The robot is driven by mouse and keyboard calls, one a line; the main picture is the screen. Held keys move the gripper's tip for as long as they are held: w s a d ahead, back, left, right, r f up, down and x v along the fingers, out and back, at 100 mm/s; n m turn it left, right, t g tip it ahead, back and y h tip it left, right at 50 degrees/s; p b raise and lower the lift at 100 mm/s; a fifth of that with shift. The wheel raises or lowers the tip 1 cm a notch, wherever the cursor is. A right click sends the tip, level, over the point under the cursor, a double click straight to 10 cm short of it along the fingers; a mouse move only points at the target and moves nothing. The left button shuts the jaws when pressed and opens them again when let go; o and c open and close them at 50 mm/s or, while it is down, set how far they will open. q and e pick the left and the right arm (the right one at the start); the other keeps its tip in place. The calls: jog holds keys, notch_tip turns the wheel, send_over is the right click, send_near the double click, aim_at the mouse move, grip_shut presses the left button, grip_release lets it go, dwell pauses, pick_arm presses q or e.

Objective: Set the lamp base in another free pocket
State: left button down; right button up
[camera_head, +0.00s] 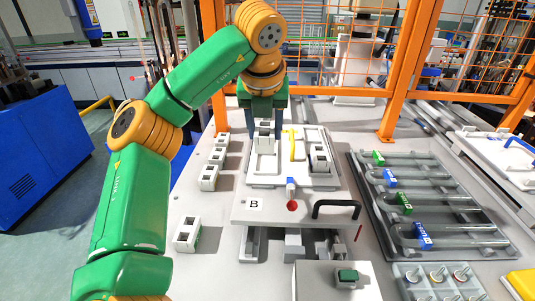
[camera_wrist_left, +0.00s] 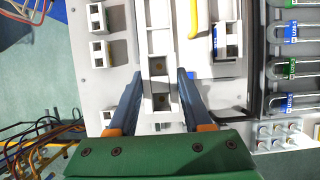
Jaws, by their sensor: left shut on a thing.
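My left gripper (camera_head: 265,128) points down over the left side of the white pocketed tray (camera_head: 262,181). It is shut on a white lamp base (camera_head: 265,127) with dark square openings. In the left wrist view the fingers (camera_wrist_left: 160,76) stand on either side of this lamp base (camera_wrist_left: 161,87). I cannot tell whether it touches the tray floor. Another lamp base (camera_head: 319,158) sits in the right side of the tray; it also shows in the left wrist view (camera_wrist_left: 231,40). My right gripper is not in view.
Several lamp bases (camera_head: 209,178) stand in a row left of the tray. A yellow bar (camera_head: 292,146) rises from the tray's middle. A black handle (camera_head: 335,204) and red button (camera_head: 292,205) are in front. A rack of U-shaped tubes (camera_head: 405,203) lies to the right.

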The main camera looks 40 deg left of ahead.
pick_arm(q)
send_near(267, 160)
jog(key=shift+w+a+f+b, duration=0.3)
jog(key=shift+w+b, duration=0.15)
jog(key=shift+w+a+f, duration=0.15)
jog(key=shift+w+f, duration=0.05)
jog(key=shift+f, duration=0.05)
jog(key=f, duration=0.4)
jog(key=shift+a, duration=0.3)
jog(key=shift+w, duration=0.15)
